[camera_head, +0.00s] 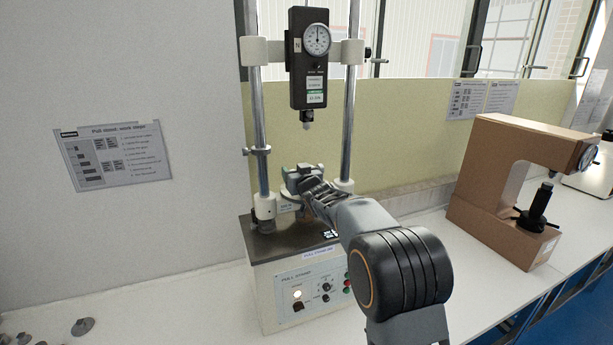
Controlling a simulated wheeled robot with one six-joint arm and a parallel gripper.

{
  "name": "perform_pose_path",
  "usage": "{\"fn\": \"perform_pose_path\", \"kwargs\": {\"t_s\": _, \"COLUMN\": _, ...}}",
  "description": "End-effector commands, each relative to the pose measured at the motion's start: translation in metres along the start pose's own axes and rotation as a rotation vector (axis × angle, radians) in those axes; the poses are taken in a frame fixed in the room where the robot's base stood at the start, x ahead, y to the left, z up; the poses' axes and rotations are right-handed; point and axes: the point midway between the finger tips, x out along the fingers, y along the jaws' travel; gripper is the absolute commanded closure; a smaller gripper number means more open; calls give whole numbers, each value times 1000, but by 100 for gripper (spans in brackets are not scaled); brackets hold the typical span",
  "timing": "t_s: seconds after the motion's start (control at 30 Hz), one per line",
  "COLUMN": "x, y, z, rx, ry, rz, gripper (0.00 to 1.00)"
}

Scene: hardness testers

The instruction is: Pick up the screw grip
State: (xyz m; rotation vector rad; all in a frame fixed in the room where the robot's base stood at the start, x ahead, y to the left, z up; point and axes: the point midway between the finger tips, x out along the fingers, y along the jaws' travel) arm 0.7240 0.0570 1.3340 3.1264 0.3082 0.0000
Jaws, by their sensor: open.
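A small dark and greenish grip-like part (297,171) sits low between the two columns of the pull stand, above its black base. It appears to be the screw grip, but it is too small to be sure. My gripper (302,186) reaches in from the lower right, open, right at this part and overlapping its near side. Whether the fingers touch it or are around it cannot be told. My wrist and arm hide part of the stand's base.
The pull stand (285,297) has two steel columns and a hanging force gauge (309,85) above my gripper. A brown hardness tester (494,178) stands to the right. Several small grey parts, including a disc-like one (83,326), lie at the lower left. The left bench surface is mostly clear.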

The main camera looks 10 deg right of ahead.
Motion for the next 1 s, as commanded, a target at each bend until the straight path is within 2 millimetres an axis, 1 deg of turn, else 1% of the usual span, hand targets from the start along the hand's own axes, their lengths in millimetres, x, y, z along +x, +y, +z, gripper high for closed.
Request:
{"fn": "perform_pose_path", "kwargs": {"t_s": 0.27, "x": 2, "y": 0, "z": 0, "rx": 0, "ry": 0, "rz": 0, "gripper": 38}}
{"fn": "perform_pose_path", "kwargs": {"t_s": 0.7, "x": 1, "y": 0, "z": 0, "rx": 0, "ry": 0, "rz": 0, "gripper": 80}}
{"fn": "perform_pose_path", "kwargs": {"t_s": 0.8, "x": 1, "y": 0, "z": -1, "rx": -1, "ry": 3, "rz": 0, "gripper": 88}}
{"fn": "perform_pose_path", "kwargs": {"t_s": 1.0, "x": 1, "y": 0, "z": -1, "rx": -1, "ry": 3, "rz": 0, "gripper": 88}}
